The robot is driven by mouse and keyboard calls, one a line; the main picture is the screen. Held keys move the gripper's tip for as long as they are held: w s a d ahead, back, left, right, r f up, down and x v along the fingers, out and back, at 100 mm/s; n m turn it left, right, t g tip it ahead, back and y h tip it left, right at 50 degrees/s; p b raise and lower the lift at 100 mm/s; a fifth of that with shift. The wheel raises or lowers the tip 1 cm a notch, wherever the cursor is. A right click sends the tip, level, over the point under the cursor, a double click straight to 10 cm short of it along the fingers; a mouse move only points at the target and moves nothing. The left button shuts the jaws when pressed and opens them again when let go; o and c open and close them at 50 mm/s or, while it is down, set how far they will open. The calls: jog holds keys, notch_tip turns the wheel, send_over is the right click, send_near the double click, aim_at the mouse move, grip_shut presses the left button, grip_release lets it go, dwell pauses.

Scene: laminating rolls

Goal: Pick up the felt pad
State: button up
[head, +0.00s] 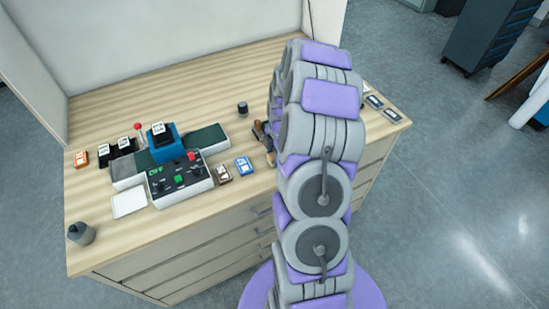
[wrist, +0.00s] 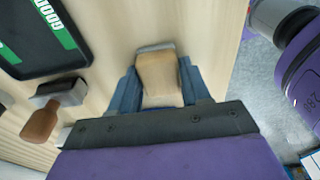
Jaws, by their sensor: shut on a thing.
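A pale wooden handle (wrist: 160,82) with a grey strip across its far end is in the wrist view; I take it as the felt pad. My gripper (wrist: 161,90) is shut on its sides, with a blue finger on each side. I cannot tell whether it touches the wooden bench top. In the head view my arm hides the gripper and the held thing.
A darker wooden-handled tool (wrist: 45,108) with a grey block lies left of my gripper. The bench (head: 90,230) also bears a control box (head: 182,180), a blue block (head: 165,145) and a dark cylinder (head: 242,108).

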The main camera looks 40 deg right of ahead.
aim_at(273, 156)
jog(key=shift+c, duration=1.2)
jog(key=shift+a, duration=0.1)
jog(key=shift+r, duration=0.8)
notch_tip(273, 156, up, 2)
jog(key=shift+p, duration=0.5)
jog(key=s+a, duration=0.1)
jog(key=s, duration=0.4)
jog(key=s+a+r+p, duration=0.1)
jog(key=s+a, duration=0.1)
jog(key=s, duration=0.3)
jog(key=s+a, duration=0.1)
jog(key=s, duration=0.4)
jog(key=shift+s+a+r+p, duration=0.1)
jog(key=shift+a+r+p, duration=0.1)
jog(key=shift+a+p, duration=0.2)
